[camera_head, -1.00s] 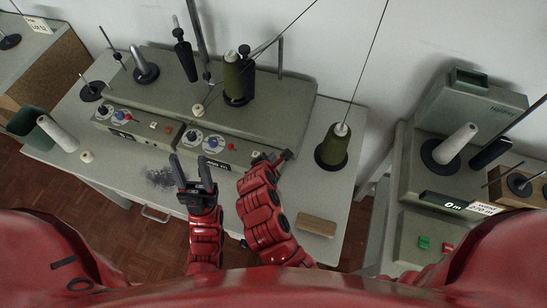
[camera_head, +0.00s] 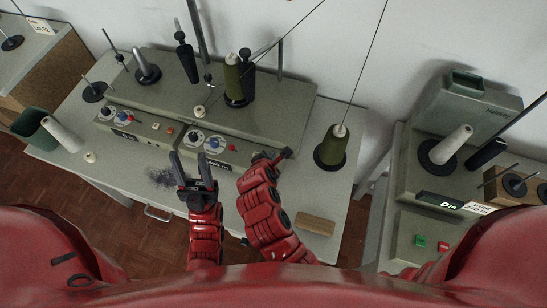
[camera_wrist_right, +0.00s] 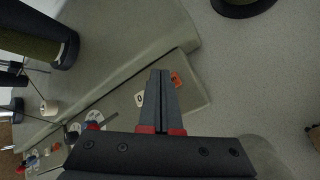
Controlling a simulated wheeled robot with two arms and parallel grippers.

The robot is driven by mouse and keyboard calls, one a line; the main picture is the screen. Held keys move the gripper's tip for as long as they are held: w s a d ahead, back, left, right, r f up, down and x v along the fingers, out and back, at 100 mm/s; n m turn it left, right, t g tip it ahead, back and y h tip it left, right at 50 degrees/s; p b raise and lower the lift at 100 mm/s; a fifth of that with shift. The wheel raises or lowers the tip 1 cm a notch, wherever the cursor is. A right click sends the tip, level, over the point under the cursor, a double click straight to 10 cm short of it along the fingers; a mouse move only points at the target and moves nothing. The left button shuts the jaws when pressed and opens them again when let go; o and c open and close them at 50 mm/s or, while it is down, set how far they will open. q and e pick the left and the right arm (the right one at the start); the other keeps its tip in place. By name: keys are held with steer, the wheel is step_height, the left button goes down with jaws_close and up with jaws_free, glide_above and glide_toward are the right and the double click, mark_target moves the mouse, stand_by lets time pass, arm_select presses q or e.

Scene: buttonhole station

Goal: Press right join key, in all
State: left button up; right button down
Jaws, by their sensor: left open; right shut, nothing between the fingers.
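In the right wrist view, a white key (camera_wrist_right: 140,99) and an orange key (camera_wrist_right: 176,80) show on either side of the fingertips. I cannot tell which is the join key. My right gripper (camera_head: 286,154) is shut and empty, at the right end of this panel; its fingers (camera_wrist_right: 160,74) hide part of the panel. Contact cannot be told. My left gripper (camera_head: 193,157) is open and empty, in front of the panels.
The left control panel (camera_head: 140,126) has its own dials and keys. An olive cone (camera_head: 331,147) stands on the table to the right, and a wooden block (camera_head: 316,225) lies near the front edge. Dark thread scraps (camera_head: 161,177) lie left of my left gripper.

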steer(key=shift+r, duration=0.1)
step_height(320, 180, up, 5)
steer(key=p, duration=0.5)
stand_by(0.7)
